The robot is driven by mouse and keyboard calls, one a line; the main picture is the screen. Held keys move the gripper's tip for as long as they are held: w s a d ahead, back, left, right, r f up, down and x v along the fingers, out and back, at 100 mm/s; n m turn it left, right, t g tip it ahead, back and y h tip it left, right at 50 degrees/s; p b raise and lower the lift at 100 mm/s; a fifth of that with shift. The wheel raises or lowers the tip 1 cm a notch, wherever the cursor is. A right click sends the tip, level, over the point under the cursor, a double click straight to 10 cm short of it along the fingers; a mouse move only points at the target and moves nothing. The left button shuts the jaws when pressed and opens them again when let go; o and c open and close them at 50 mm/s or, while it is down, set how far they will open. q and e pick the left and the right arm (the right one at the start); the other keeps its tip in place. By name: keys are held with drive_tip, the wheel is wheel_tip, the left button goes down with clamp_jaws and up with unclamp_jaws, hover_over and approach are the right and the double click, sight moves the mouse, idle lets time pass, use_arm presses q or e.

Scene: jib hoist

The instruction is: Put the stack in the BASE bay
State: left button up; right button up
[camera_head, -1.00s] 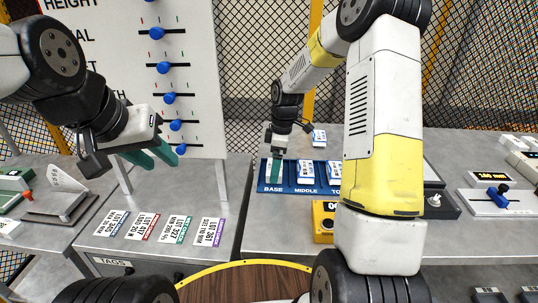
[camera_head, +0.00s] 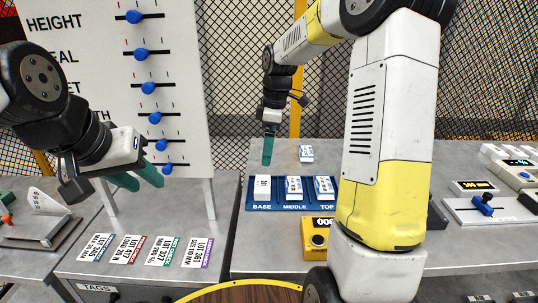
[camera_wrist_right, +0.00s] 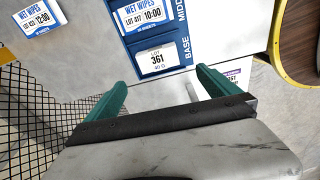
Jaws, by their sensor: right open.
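The blue tray (camera_head: 290,208) has bays marked BASE, MIDDLE and TOP. A white block (camera_head: 262,188) sits in the BASE bay; the right wrist view shows its label, LOT 361, 40 G (camera_wrist_right: 160,57). A wet wipes pack (camera_head: 293,188) is in the MIDDLE bay and another pack (camera_head: 325,188) is in the TOP bay. My right gripper (camera_head: 267,150) is above the BASE bay, apart from the block. In the right wrist view its teal fingers (camera_wrist_right: 160,82) are spread with nothing between them. My left gripper (camera_head: 139,179) is open and empty, in front of the board at left.
Another wet wipes pack (camera_head: 306,153) lies behind the tray. A yellow box (camera_head: 317,237) stands in front of it. Several lot tags (camera_head: 146,250) lie on the left bench. A slider board (camera_head: 110,90) stands behind them. Devices (camera_head: 490,207) stand at right.

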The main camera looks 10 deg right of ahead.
drive_tip(key=s+r+m+t, duration=0.2)
drive_tip(key=s+r+m, duration=0.2)
drive_tip(key=s+m, duration=0.3)
drive_tip(key=s+r+m+t+y, duration=0.1)
drive_tip(key=s+r+m+t, duration=0.2)
drive_tip(key=s, duration=1.4)
wheel_tip(320, 180, up, 2)
drive_tip(key=m, duration=0.4)
drive_tip(key=shift+s+d+t, duration=0.3)
drive_tip(key=shift+s+d, duration=0.1)
